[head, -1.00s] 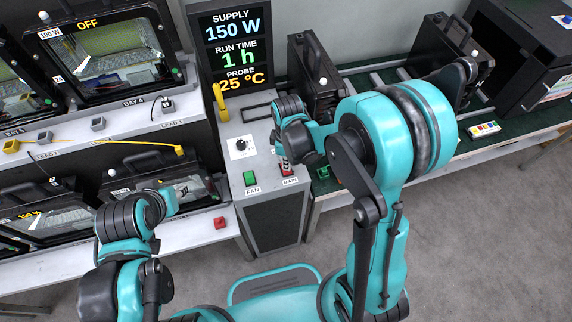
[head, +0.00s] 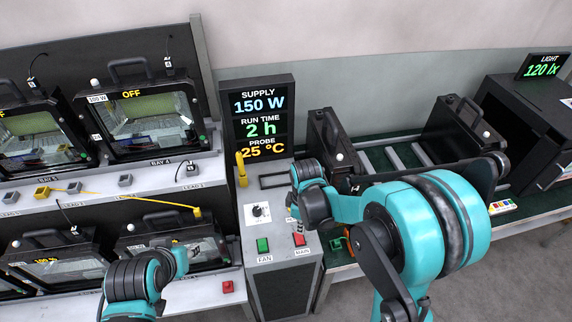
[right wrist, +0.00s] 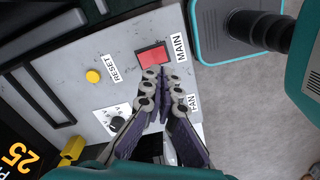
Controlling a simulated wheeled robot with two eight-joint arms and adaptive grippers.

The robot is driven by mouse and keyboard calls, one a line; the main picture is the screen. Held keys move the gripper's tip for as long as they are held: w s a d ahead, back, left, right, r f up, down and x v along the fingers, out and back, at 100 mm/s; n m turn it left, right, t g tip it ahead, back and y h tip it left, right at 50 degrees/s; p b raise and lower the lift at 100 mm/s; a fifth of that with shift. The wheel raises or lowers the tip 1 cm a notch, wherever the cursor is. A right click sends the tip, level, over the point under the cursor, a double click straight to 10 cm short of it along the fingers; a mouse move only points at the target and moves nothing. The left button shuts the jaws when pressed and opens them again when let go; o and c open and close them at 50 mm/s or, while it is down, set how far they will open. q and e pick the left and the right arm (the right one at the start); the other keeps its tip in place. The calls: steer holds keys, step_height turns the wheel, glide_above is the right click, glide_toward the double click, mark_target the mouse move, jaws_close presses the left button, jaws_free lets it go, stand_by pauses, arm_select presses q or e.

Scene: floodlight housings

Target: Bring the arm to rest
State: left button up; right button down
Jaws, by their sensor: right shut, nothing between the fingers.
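My right gripper (head: 297,222) is over the control cabinet's sloped panel (head: 281,215), close to the red MAIN switch (head: 299,240). In the right wrist view its fingers (right wrist: 160,73) are shut together and empty, with their tips at the edge of the red MAIN switch (right wrist: 153,56). I cannot tell whether they touch it. The green FAN switch (head: 263,245) shows in the head view; the fingers hide it in the wrist view. My left arm (head: 140,280) is bent low at the left, in front of the lower bench; its fingers cannot be made out.
The display (head: 259,119) reads 150 W, 2 h and 25 °C. Floodlight housings fill the left racks, including one in bay 4 (head: 145,121) marked OFF. Two black housings (head: 333,145) (head: 460,128) stand on the right bench. A yellow RESET button (right wrist: 93,76) sits on the panel.

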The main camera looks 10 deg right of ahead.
steer(key=shift+r, duration=0.1)
steer(key=s+d+r+m+t+b, duration=0.4)
steer(key=s+r+m+t+b, duration=0.3)
steer(key=s+m, duration=0.3)
steer(key=shift+s+d+r+m, duration=0.2)
steer(key=shift+d+m, duration=0.15)
steer(key=shift+m, duration=0.85)
